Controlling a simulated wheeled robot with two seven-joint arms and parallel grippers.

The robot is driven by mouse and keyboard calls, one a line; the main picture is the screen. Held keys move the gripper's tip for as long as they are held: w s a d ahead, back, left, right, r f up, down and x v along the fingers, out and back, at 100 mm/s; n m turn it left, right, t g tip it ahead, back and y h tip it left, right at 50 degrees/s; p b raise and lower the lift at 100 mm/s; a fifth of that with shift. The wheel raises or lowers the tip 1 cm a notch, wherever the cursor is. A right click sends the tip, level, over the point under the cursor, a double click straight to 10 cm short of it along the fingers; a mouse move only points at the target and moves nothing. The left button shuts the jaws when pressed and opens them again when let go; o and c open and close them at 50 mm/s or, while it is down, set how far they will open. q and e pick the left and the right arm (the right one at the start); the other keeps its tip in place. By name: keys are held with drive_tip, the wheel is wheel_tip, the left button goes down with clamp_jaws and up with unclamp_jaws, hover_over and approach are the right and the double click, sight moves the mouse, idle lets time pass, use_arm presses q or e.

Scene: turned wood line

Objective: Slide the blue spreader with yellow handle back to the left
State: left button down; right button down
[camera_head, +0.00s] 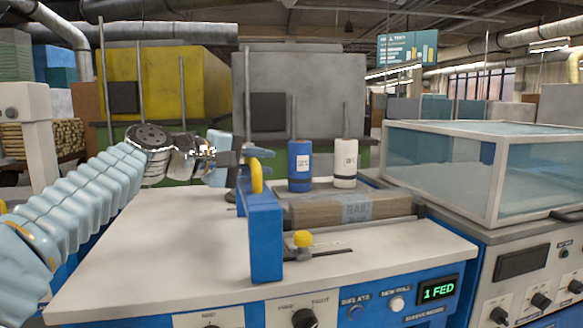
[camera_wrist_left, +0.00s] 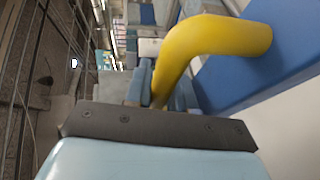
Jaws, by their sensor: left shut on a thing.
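The blue spreader (camera_head: 265,235) stands upright across the pale machine top, left of the wrapped wood. Its curved yellow handle (camera_head: 257,177) is on its upper part, on the side toward my left arm. My left gripper (camera_head: 243,166) reaches in from the left and is shut on the yellow handle; its fingertips are partly hidden behind handle and spreader. In the left wrist view the yellow handle (camera_wrist_left: 218,36) arches from the blue spreader (camera_wrist_left: 255,65) down behind a dark finger edge. My right gripper is in neither view.
A wooden piece labelled RAIL (camera_head: 325,211) lies right of the spreader, with a blue bottle (camera_head: 299,168) and a white bottle (camera_head: 346,165) behind. A yellow knob (camera_head: 302,239) sits by a slot in front. The machine top (camera_head: 150,250) left of the spreader is clear.

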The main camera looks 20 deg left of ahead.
use_arm(q)
drive_tip(key=s+a, duration=0.7)
drive_tip(key=a, duration=0.3)
drive_tip(key=shift+a+b, duration=0.3)
drive_tip(key=shift+f, duration=0.1)
drive_tip(key=c, duration=1.4)
unclamp_jaws()
drive_tip(key=shift+o, duration=0.3)
drive_tip(key=shift+s+a, duration=0.15)
drive_tip(key=shift+a, duration=0.05)
drive_tip(key=shift+s, duration=0.1)
drive_tip(key=p+v, duration=0.1)
drive_tip(key=v, duration=1.2)
drive_tip(key=shift+s, duration=0.25)
drive_tip(key=shift+a, duration=0.1)
